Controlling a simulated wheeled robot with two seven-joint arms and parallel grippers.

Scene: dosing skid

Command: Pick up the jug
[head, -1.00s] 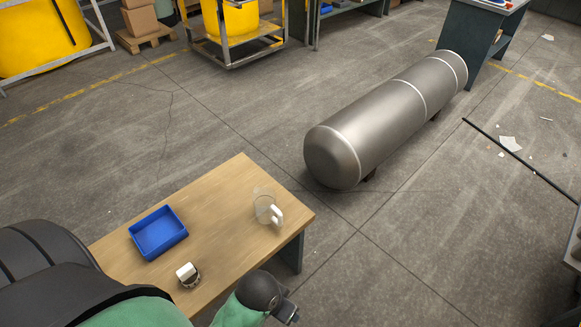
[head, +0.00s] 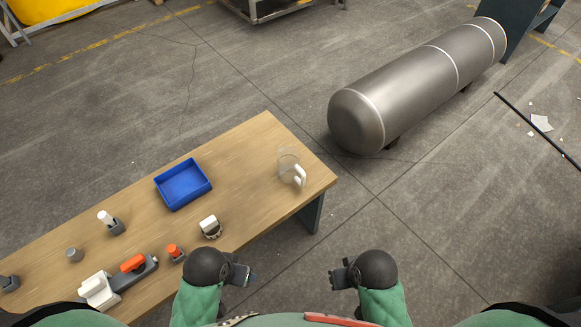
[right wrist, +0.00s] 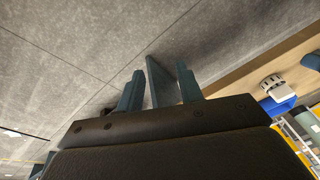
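The jug (head: 287,164) is clear with a white handle (head: 299,176) and stands upright near the right end of the wooden table (head: 255,145). My left gripper (head: 250,275) is beside the table's front edge, below and left of the jug in the head view; its finger gap is not clear. My right gripper (head: 340,278) is over the floor, right of the table and well short of the jug. In the right wrist view its two fingers (right wrist: 160,92) stand apart with nothing held. The jug is not visible in that view.
A blue tray (head: 184,201) and a white-topped round item (head: 210,226) lie left of the jug. Several small fittings and an orange-handled valve (head: 133,263) are at the table's left end. A large grey tank (head: 415,85) lies on the floor beyond.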

